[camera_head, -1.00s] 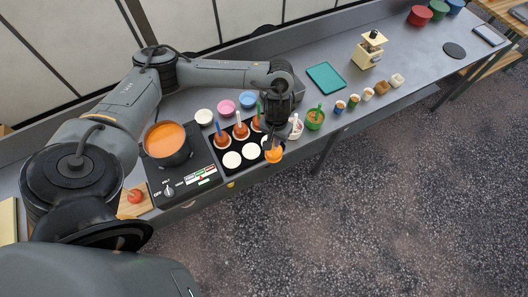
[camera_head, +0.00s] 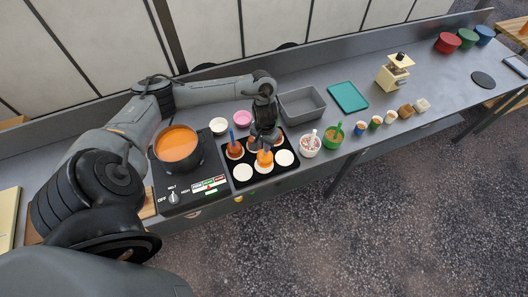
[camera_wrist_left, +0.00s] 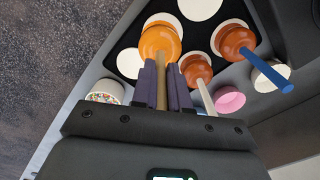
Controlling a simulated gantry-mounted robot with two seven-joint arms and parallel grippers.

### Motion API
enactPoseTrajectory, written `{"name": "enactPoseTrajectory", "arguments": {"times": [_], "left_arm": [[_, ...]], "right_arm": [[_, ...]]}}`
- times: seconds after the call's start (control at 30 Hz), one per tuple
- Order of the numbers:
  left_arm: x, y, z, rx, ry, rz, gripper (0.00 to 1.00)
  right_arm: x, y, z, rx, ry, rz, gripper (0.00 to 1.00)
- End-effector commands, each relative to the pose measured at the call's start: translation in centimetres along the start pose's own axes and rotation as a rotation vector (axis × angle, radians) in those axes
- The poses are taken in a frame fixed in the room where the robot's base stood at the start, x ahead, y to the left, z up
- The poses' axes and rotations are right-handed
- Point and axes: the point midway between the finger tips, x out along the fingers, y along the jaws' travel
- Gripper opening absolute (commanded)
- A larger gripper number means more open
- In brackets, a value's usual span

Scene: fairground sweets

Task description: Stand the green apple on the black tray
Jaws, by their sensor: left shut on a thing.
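An apple with a glossy light-orange coat (camera_head: 265,159) hangs from its tan stick (camera_wrist_left: 161,72) in my left gripper (camera_head: 263,139); no green skin shows. The gripper is shut on the stick and points down. The apple also shows in the left wrist view (camera_wrist_left: 160,42). It is over the front-middle white disc of the black tray (camera_head: 263,178); I cannot tell whether it touches. Darker coated apples stand in the back row, one with a blue stick (camera_head: 235,149) and one with a white stick (camera_wrist_left: 197,70). The front-left disc (camera_head: 243,173) and front-right disc (camera_head: 285,158) are bare. My right gripper is out of view.
A pot of orange caramel (camera_head: 177,145) sits on the burner left of the tray. White (camera_head: 219,126) and pink (camera_head: 243,117) bowls and a grey bin (camera_head: 302,104) are behind.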

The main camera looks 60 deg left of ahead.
Motion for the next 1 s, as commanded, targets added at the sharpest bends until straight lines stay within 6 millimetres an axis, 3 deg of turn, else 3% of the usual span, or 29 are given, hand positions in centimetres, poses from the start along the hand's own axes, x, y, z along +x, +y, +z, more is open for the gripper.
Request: {"name": "enactPoseTrajectory", "arguments": {"times": [0.2,0.5,0.97,1.0], "left_arm": [[0.7,-0.7,-0.2,0.0,0.0,0.0,0.0],[4.1,-0.6,-0.2,-0.001,-0.001,0.0,0.0],[4.6,-0.6,-0.3,-0.001,0.0,0.0,0.0],[4.7,-0.6,-0.3,0.0,0.001,0.0,0.17]], "right_arm": [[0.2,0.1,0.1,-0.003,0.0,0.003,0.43],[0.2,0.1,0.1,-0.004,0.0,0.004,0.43],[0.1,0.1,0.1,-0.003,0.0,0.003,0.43],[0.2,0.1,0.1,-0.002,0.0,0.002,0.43]]}}
